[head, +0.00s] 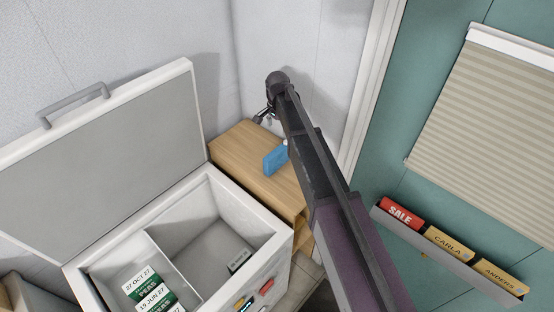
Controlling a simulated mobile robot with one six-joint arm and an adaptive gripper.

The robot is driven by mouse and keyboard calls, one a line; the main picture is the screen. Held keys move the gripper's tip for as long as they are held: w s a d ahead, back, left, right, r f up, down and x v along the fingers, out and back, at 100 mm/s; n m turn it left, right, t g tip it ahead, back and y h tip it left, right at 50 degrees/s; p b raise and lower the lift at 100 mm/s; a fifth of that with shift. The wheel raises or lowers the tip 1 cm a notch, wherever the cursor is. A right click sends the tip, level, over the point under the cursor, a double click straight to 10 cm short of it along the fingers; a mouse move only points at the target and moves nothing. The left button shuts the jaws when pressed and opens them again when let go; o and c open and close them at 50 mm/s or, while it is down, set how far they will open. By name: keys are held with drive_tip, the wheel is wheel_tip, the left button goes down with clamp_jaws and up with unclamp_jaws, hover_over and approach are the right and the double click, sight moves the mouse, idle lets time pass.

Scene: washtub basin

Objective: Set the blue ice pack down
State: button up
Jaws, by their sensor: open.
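The blue ice pack (275,160) is at the wooden cabinet top (234,149), beside the open chest freezer. It looks upright or tilted, and my arm covers its right side. My gripper (260,116) is small in the head view, above and to the left of the pack, near the wall. It is open, and the pack is apart from its fingers. Whether the pack's lower edge rests fully on the wood is hard to tell.
The chest freezer (284,236) has its lid (120,160) raised at the left. Inside are labelled green-and-white boxes (146,287) and a grey item (239,260). A wall rack (448,252) with red and tan cards hangs at the right. White walls stand close behind the cabinet.

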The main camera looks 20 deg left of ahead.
sight(278, 150)
drive_tip(key=shift+f+b, duration=3.85)
drive_tip(key=shift+f, duration=0.2)
drive_tip(key=shift+d+f+b, duration=0.15)
drive_tip(key=shift+f+b, duration=2.45)
clamp_jaws()
